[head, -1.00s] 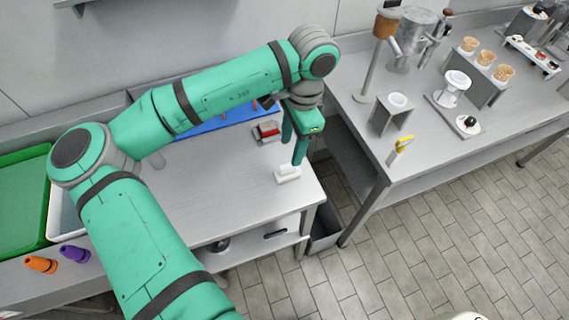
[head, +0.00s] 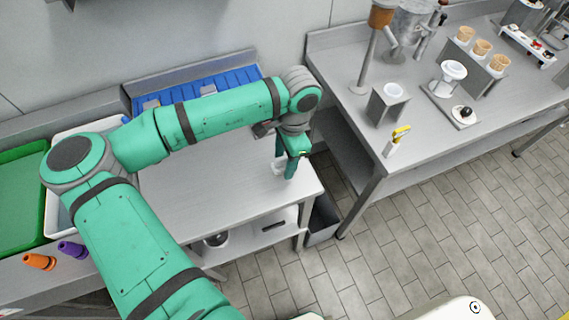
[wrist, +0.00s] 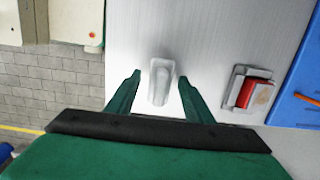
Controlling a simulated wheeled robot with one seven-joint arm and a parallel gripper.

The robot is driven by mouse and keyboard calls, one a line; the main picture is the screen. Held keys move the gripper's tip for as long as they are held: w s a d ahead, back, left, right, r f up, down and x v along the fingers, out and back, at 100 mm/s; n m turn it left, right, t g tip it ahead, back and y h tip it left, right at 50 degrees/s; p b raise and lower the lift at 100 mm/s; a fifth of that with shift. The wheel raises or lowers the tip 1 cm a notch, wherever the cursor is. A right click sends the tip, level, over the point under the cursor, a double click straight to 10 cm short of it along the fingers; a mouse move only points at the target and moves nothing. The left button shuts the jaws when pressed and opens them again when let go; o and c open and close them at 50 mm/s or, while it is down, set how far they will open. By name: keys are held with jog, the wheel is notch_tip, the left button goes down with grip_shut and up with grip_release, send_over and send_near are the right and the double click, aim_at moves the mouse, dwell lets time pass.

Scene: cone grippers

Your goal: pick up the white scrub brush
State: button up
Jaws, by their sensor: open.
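The white scrub brush (wrist: 160,75) lies on the metal table, between my two fingertips in the wrist view. In the head view the brush (head: 277,168) is near the right end of the table and partly hidden behind my fingers. My gripper (wrist: 158,82) is open, with one finger on each side of the brush and a visible gap to each. In the head view my gripper (head: 285,168) points down over the brush. I cannot tell how far the fingertips are above the tabletop.
A red and grey block (wrist: 247,93) lies to the right of the brush in the wrist view. A blue tray (head: 235,78) is at the back of the table. A second table (head: 440,125) stands to the right across a gap. Orange (head: 40,262) and purple (head: 72,249) cones are front left.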

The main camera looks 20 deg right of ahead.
jog(key=c, duration=1.1)
jog(key=shift+c, duration=0.2)
jog(key=shift+r, duration=0.1)
jog(key=shift+r, duration=0.55)
jog(key=s+r, duration=1.1)
jog(key=s, duration=0.3)
jog(key=shift+d+r, duration=0.25)
jog(key=shift+r, duration=0.15)
